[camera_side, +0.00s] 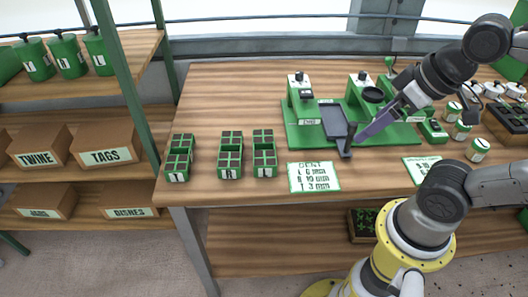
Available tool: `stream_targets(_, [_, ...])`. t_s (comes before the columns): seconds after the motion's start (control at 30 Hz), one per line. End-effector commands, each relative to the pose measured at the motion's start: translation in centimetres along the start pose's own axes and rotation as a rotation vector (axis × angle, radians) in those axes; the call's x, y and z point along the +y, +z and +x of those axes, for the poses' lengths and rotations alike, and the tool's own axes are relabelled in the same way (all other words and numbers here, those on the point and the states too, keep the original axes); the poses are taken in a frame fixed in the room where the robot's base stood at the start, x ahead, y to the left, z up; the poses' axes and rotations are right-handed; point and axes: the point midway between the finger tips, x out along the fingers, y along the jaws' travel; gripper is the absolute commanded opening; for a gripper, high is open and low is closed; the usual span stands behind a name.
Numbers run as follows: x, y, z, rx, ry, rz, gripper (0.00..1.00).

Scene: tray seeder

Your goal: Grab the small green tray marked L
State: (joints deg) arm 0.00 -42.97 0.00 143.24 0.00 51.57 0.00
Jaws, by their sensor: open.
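Three small green divided trays stand in a row at the left front of the wooden table: a left one (178,158), a middle one (229,155) and a right one (264,153).
The green device base (292,128) carries upright units and a dark chute (335,122). A printed card (314,177) lies between the trays and my arm. White-and-green jars (478,149) stand at right. A green shelf post (121,75) rises near the table's left edge.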

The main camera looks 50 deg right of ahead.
Motion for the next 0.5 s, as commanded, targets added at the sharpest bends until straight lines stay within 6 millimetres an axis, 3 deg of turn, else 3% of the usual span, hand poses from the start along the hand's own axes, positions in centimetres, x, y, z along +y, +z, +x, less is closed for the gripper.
stream_targets(0.27, [0.0, -0.1, -0.3, -0.004, 0.000, 0.107, 1.00])
stream_targets(0.5, [-0.2, -5.8, -2.0, -0.029, 0.002, 0.398, 1.00])
